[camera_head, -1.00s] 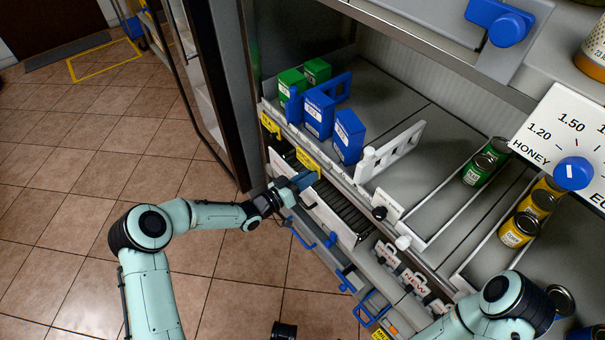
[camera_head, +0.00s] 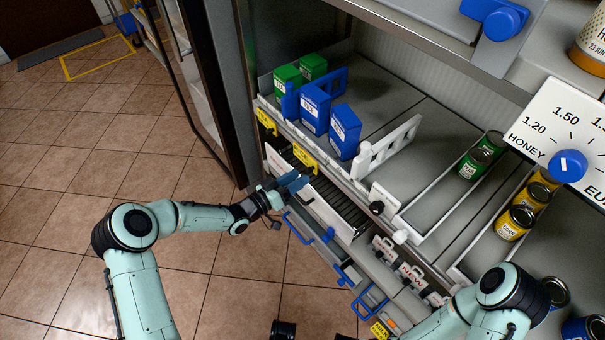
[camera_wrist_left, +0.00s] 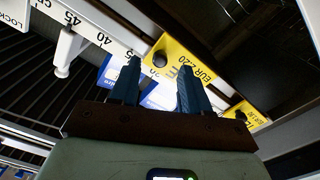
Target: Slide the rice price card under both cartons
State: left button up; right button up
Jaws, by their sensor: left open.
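Two blue cartons (camera_head: 316,108) (camera_head: 344,132) stand side by side at the front of the shelf. A yellow price card (camera_head: 304,158) hangs on the shelf's front edge below them. In the left wrist view the yellow card (camera_wrist_left: 176,50) reads EUR 2.20 and lies beyond the fingers. My left gripper (camera_head: 290,184) is just below and left of this card, open, with nothing between its fingers. In the left wrist view the fingers (camera_wrist_left: 158,78) point up toward the card; contact cannot be told.
Green cartons (camera_head: 288,78) stand behind and left of the blue ones. Another yellow card (camera_head: 267,122) is farther left on the edge. A white divider (camera_head: 388,147) stands to the right. A dark rack (camera_head: 335,203) and blue handles sit below the edge. Cans stand at right.

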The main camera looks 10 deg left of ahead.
pick_arm(q)
jog(key=v, duration=1)
jog(key=shift+a+p, duration=0.1)
jog(key=shift+p, duration=0.2)
jog(key=s+d+f+n+g+y+p, duration=0.5)
jog(key=s+d+f+g+p, duration=0.15)
jog(key=s+f, duration=0.45)
jog(key=s+d+f+n+g+y+p, duration=0.1)
jog(key=s+g, duration=0.7)
jog(key=s, duration=1.1)
notch_tip(320, 180, down, 2)
jog(key=y+p, duration=0.1)
jog(key=p, duration=0.2)
jog(key=shift+s+d+g, duration=0.2)
jog(key=shift+d+g, duration=0.15)
